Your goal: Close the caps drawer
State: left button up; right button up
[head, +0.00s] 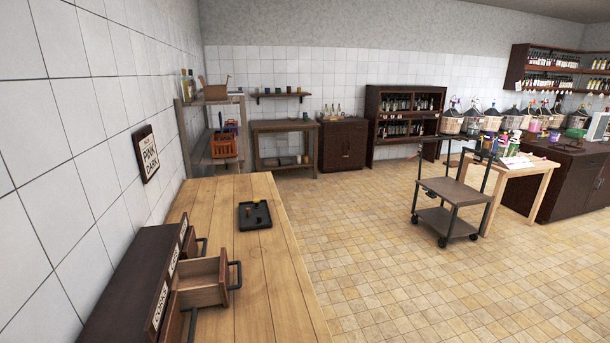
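A dark drawer cabinet (125,285) stands on the wooden bench at the lower left, against the tiled wall. It has three drawers with pale labels, too slanted for me to read with certainty. The middle drawer (205,283) is pulled well out; its inside looks empty where visible, and its dark handle (237,275) faces right over the bench. The far drawer's handle (201,244) and the near drawer's handle (191,324) sit closer to the cabinet front. Which one is the caps drawer I cannot tell. Neither of my grippers is in view.
The wooden bench (275,285) is clear right of the open drawer. A black tray (254,219) with small items lies beyond it. A dark cart (452,188) stands on the open tiled floor, beside a light wooden table (528,172). Shelves line the back wall.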

aim_at(204, 281)
jog(key=i+l+u, duration=0.15)
jog(key=l+u, duration=0.2)
jog(key=u, duration=0.15)
jog(key=i+l+u, duration=0.1)
jog(key=l+u, duration=0.35)
jog(key=j, duration=0.1)
